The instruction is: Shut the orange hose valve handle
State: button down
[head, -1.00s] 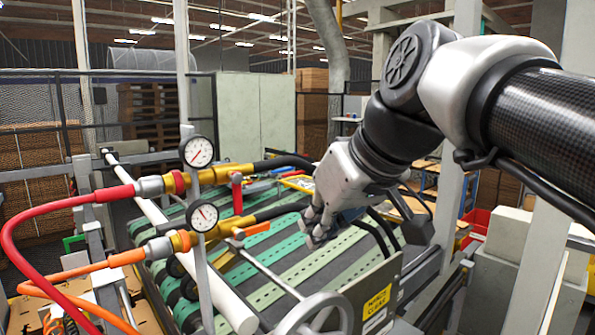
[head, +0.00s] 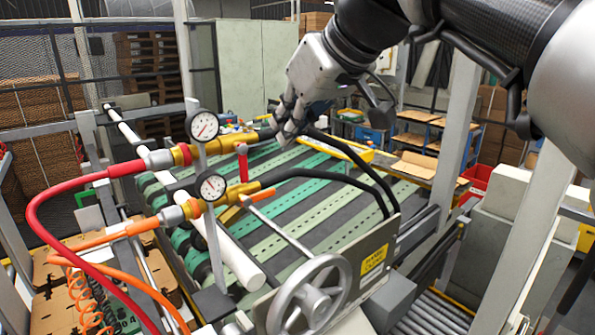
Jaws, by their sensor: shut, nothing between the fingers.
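The orange valve handle (head: 262,195) sits on the lower brass valve (head: 222,204), which joins the orange hose (head: 110,238). It points to the right, roughly along the line of the pipe. My gripper (head: 284,132) is shut and empty. In the picture it is above and to the right of both handles, overlapping the upper black hose; contact with that hose cannot be told. It is apart from the orange handle.
Two round gauges (head: 203,126) (head: 211,186) stand on a post left of the valves. A grey handwheel (head: 310,295) is at the front. Black hoses (head: 330,175) arc over the green-striped belt bed (head: 300,215). A yellow-labelled panel (head: 374,260) stands right of the wheel.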

send_over(258, 197)
jog(key=w+d, duration=0.1)
jog(key=d, duration=0.1)
notch_tip(258, 197, down, 6)
jog(key=f, duration=0.1)
notch_tip(258, 197, down, 3)
jog(key=shift+a, duration=0.1)
jog(key=shift+f, duration=0.1)
jog(key=shift+a, duration=0.1)
